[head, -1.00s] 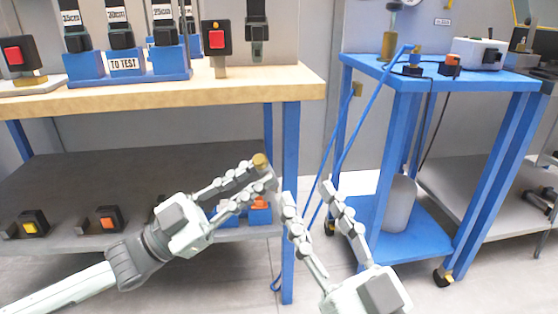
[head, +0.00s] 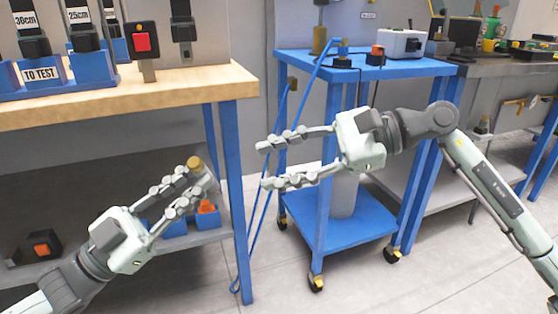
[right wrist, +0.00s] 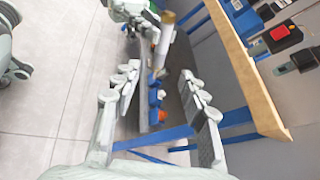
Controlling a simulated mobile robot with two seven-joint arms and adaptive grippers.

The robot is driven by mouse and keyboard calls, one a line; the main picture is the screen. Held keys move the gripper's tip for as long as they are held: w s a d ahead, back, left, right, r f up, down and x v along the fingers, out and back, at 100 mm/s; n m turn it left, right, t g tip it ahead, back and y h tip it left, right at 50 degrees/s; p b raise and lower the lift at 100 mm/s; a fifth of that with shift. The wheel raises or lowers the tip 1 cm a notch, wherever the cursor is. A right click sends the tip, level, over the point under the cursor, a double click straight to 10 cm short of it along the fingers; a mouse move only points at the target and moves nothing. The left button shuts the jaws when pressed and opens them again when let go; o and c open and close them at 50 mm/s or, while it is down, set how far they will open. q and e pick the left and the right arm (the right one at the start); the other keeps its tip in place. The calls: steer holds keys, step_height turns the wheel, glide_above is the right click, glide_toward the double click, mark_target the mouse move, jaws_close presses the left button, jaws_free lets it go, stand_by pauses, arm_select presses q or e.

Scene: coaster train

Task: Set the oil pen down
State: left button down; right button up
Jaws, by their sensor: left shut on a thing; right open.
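The oil pen (head: 194,163) shows in the head view as a brass-coloured end between the fingertips of my left gripper (head: 198,178), which is shut on it. The fingers hide most of its body. In the right wrist view the pen (right wrist: 163,42) is a silver cylinder with a brass end, held in the air in front of the workbench. My right gripper (head: 264,165) is open and empty, to the right of the pen, its fingers pointing left toward it. Its two fingers (right wrist: 158,84) also show in the right wrist view, with a gap between them.
The wooden-topped workbench (head: 180,97) carries blue "TO TEST" holders (head: 65,76). Its lower shelf holds orange-marked parts (head: 40,248). A blue trolley (head: 425,69) stands behind my right gripper, with a blue hose (head: 268,172) hanging beside it. Open floor lies in front.

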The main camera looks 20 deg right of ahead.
mark_target(215, 179)
steer(key=x, duration=1.1)
steer(key=shift+w+a+f, duration=0.25)
steer(key=shift+a+f, duration=0.05)
jaws_close()
arm_select(q)
steer(key=c, duration=1.3)
jaws_free()
steer(key=shift+c, duration=0.2)
